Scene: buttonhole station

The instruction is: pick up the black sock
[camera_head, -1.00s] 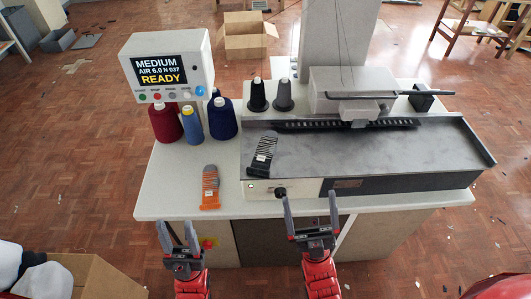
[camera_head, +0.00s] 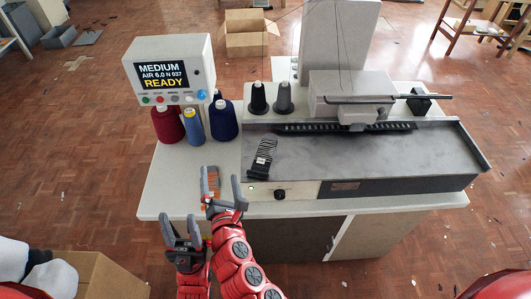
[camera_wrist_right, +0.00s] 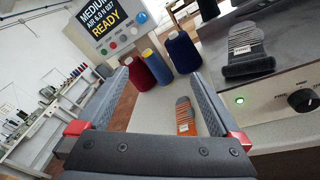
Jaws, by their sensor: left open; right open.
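The black sock (camera_head: 262,157), with grey stripes and a pale label, lies on the left end of the machine's metal bed; it also shows at the upper right of the right wrist view (camera_wrist_right: 249,50). My right gripper (camera_head: 222,193) is open and empty, left of and nearer than the black sock, in front of the orange-toed grey sock (camera_head: 209,176) on the white table. That orange sock appears between the open fingers in the right wrist view (camera_wrist_right: 185,116). My left gripper (camera_head: 180,228) is open and empty at the table's front edge, close beside my right arm.
The display box (camera_head: 170,70) reads READY. Red, light blue and navy thread cones (camera_head: 223,120) stand below it. Two dark spools (camera_head: 258,98) stand behind the bed. The machine head (camera_head: 350,95) and a black toothed rail (camera_head: 345,128) border the metal bed (camera_head: 380,155), otherwise clear.

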